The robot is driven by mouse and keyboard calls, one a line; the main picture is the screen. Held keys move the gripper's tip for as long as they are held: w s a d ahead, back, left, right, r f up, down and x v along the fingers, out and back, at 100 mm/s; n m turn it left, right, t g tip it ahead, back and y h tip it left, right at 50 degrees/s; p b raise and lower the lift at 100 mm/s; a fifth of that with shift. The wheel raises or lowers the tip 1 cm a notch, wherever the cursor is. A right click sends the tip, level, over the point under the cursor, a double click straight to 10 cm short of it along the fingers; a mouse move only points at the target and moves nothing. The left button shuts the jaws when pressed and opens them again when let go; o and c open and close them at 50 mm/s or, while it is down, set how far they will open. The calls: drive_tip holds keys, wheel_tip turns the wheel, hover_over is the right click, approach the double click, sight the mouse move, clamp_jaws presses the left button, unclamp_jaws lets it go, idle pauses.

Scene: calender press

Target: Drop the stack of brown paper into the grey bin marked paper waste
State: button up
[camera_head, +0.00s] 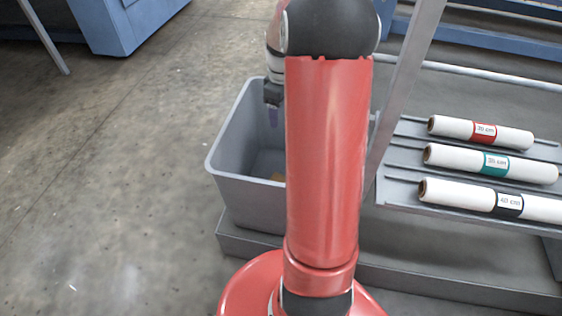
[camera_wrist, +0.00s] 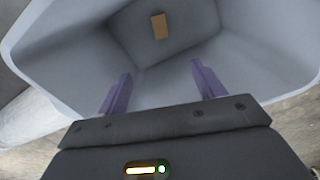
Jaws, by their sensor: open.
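The stack of brown paper (camera_wrist: 160,26) lies inside on the bin's bottom, small and far below my fingers. A little brown also shows in the bin in the head view (camera_head: 278,177). My gripper (camera_wrist: 160,85) is open and empty, with its two purple fingers apart over the bin's opening. In the head view my gripper (camera_head: 273,117) points down at the bin. No bin marking is visible.
A grey rack (camera_head: 400,190) to the right of the bin holds white rolls with red (camera_head: 484,133), green (camera_head: 496,164) and black (camera_head: 508,204) labels. A slanted grey post (camera_head: 405,85) rises beside my arm. The floor at left is clear up to a blue machine (camera_head: 125,25).

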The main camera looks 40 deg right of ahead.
wheel_tip(320, 180, up, 8)
drive_tip(key=shift+f+p, duration=0.15)
drive_tip(key=shift+p, duration=0.15)
idle(0.3)
drive_tip(key=s+a+r+m+t, duration=0.2)
drive_tip(key=s+a, duration=0.7)
drive_tip(key=a, duration=0.2)
drive_tip(key=s+a+r+m+t, duration=0.3)
drive_tip(key=s+a, duration=0.7)
drive_tip(key=a, duration=0.2)
drive_tip(key=shift+s+r+t, duration=0.3)
drive_tip(key=shift+r, duration=0.05)
drive_tip(key=shift+s+f, duration=0.15)
drive_tip(key=shift+s, duration=0.05)
drive_tip(key=shift+c, duration=0.3)
